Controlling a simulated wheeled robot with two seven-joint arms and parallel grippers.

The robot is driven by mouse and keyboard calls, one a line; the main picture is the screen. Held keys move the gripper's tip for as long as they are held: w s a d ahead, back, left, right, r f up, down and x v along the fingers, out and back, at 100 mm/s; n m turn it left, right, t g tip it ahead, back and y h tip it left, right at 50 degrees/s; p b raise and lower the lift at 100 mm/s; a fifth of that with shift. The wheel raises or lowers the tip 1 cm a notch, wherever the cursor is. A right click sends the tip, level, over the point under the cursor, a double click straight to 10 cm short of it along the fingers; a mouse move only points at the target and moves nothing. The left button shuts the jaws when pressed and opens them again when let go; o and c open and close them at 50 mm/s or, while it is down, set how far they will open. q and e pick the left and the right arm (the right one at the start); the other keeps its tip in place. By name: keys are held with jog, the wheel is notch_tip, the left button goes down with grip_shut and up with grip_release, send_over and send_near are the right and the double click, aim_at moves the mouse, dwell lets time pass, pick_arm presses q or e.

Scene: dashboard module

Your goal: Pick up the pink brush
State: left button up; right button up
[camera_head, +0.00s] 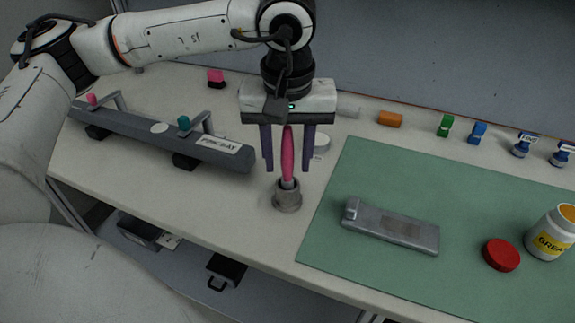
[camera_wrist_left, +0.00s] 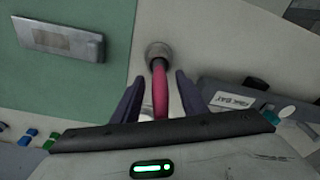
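The pink brush (camera_head: 287,156) stands upright in a small grey round holder (camera_head: 287,197) on the table, left of the green mat. My left gripper (camera_head: 287,168) is above the holder, pointing down, with its two dark fingers apart on either side of the brush handle. Gaps show between the handle and both fingers in the head view. In the left wrist view the pink brush (camera_wrist_left: 159,90) runs between the open fingers (camera_wrist_left: 155,90), and its lower end sits in the holder (camera_wrist_left: 158,52). My right gripper is not in view.
The green mat (camera_head: 330,245) to the right bears a grey metal block (camera_head: 390,228), a red lid (camera_head: 501,255) and a grease jar (camera_head: 550,235). Several small coloured items line the back.

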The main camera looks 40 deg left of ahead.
pick_arm(q)
jog(key=shift+w+a+f, duration=0.1)
jog(key=shift+a+f, duration=0.05)
jog(key=shift+f, duration=0.7)
grip_shut()
jog(key=shift+r, duration=0.15)
notch_tip(320, 180, up, 10)
jog(key=shift+f, duration=0.1)
